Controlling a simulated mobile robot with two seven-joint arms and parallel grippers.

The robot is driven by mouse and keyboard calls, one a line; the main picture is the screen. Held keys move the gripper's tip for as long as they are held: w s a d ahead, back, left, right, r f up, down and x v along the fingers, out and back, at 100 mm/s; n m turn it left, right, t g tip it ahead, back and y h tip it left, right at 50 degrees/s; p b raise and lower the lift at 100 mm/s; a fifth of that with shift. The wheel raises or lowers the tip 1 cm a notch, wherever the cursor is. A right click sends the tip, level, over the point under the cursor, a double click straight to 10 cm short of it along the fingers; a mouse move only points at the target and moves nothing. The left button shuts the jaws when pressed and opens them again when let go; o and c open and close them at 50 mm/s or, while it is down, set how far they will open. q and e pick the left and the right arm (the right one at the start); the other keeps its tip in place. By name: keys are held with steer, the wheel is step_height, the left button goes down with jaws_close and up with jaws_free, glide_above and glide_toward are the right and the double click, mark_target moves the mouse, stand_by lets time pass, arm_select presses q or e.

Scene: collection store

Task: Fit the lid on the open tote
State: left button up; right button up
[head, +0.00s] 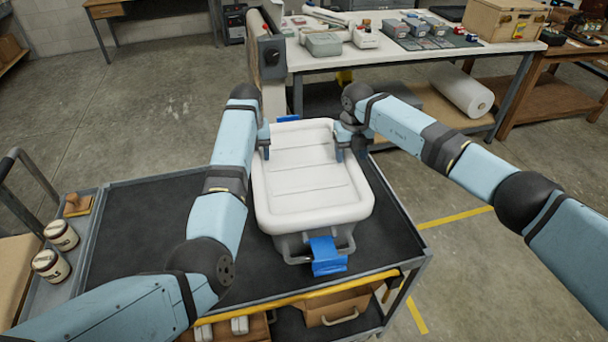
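The white lid (312,182) lies over the grey tote (291,243) on the cart, covering its top. The tote's front wall shows below the lid's near rim. A blue latch (327,257) hangs open at the near end, and another blue latch (288,118) shows at the far end. My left gripper (265,145) is at the lid's far left edge. My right gripper (348,147) is at its far right edge, with fingers near the rim. Whether either is closed on the rim is too small to tell. Whether the lid is fully seated is also unclear.
The cart's dark top (145,225) is clear left of the tote. Two labelled jars (56,252) stand in the cart's left side tray. A workbench (400,55) with boxes and small items stands behind. A lower shelf holds a cardboard box (335,306).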

arm_select(q)
steer(key=shift+d+r, duration=0.1)
arm_select(e)
steer(key=shift+a, duration=0.15)
arm_select(q)
steer(key=shift+r, duration=0.3)
arm_select(e)
steer(key=shift+r, duration=0.25)
arm_select(q)
step_height(320, 180, up, 11)
arm_select(e)
step_height(320, 180, up, 12)
steer(key=shift+f, duration=0.2)
steer(key=shift+s+f, duration=0.1)
